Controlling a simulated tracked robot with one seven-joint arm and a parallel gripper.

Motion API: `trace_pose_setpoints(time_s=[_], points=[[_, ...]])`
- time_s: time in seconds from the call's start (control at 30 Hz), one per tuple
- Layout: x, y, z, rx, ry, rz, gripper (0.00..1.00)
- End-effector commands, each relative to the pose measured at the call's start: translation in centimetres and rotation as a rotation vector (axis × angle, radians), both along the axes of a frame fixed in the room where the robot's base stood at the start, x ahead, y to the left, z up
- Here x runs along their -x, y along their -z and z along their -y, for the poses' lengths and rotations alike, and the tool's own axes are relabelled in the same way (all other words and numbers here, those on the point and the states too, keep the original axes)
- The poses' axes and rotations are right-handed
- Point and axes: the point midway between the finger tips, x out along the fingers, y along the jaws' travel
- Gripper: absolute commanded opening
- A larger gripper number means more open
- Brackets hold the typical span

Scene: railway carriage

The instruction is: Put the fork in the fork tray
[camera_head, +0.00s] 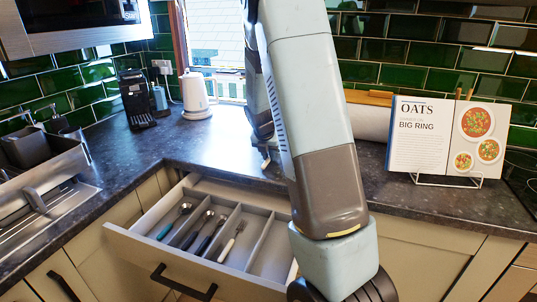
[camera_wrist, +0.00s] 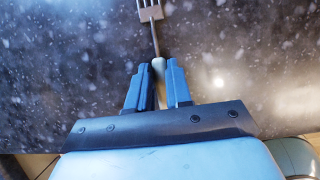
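The fork (camera_wrist: 152,14) shows in the wrist view, with metal tines at the top edge and a pale handle running down between my fingertips. My gripper (camera_wrist: 158,72) has blue fingers close on both sides of the handle and looks shut on it. The dark speckled worktop lies behind the fork; I cannot tell whether the fork touches it. In the head view my arm hides the fork and most of my gripper. The open drawer holds a divided cutlery tray (camera_head: 252,222). One compartment holds a pale-handled utensil (camera_head: 232,242), likely a fork; spoons lie further left.
The rightmost visible tray compartment (camera_head: 272,250) looks empty. A cookbook (camera_head: 425,135) on a wire stand is on the worktop at right. A white kettle (camera_head: 194,95) and a black coffee machine (camera_head: 136,98) stand at the back left. The sink (camera_head: 40,195) is at left.

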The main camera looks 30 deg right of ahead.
Motion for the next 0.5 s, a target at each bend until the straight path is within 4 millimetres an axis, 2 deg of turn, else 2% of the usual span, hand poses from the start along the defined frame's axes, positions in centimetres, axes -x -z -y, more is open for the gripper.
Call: trace_pose_setpoints(time_s=[0.03,0.2,0.5], points=[[-0.01,-0.03,-0.03,-0.001,0.000,0.001,0.26],[-0.02,-0.04,-0.03,-0.001,0.000,0.001,0.42],[-0.02,-0.03,-0.04,0.000,-0.001,0.000,0.42]])
